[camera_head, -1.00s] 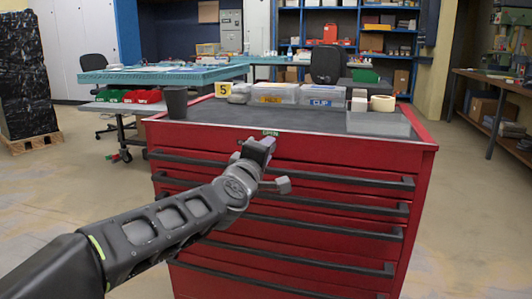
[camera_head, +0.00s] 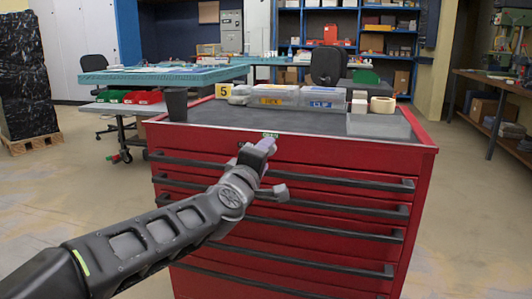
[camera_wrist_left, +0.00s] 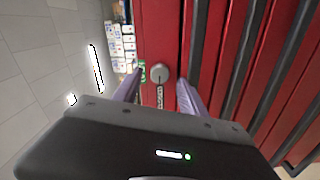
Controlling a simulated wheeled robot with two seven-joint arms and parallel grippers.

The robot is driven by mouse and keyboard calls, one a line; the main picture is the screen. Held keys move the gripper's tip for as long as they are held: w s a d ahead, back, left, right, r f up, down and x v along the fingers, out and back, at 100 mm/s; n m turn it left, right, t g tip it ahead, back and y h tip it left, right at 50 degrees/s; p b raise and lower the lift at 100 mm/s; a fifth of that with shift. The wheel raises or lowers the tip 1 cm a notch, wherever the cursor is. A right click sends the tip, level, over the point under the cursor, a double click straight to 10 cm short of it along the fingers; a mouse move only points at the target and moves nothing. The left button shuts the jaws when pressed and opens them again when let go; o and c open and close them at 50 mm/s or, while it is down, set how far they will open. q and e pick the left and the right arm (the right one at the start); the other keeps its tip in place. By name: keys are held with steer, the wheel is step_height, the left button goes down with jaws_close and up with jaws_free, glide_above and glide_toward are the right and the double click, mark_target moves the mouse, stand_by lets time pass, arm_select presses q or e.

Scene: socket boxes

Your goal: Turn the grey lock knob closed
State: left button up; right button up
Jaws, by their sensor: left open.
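The grey lock knob (camera_wrist_left: 160,73) is a small round knob on the red front of the tool cabinet (camera_head: 330,160). A green label (camera_wrist_left: 141,71) and a dark label with pale letters (camera_wrist_left: 160,96) lie beside it. In the wrist view my left gripper (camera_wrist_left: 160,79) is open, with one purple finger on each side of the knob and a visible gap to each. In the head view my left gripper (camera_head: 268,145) is at the cabinet's upper front and hides the knob. The green label (camera_head: 270,135) shows just above it. My right gripper is not in view.
Drawer handles (camera_head: 290,168) run across the cabinet front below the gripper. On the cabinet top stand a dark cup (camera_head: 176,104), lidded clear boxes (camera_head: 290,96), a yellow number 5 sign (camera_head: 223,91) and a tape roll (camera_head: 383,105). The top's middle is clear.

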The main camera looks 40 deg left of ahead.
arm_select(q)
steer(key=p+v, duration=0.1)
steer(key=v, duration=0.5)
stand_by(0.4)
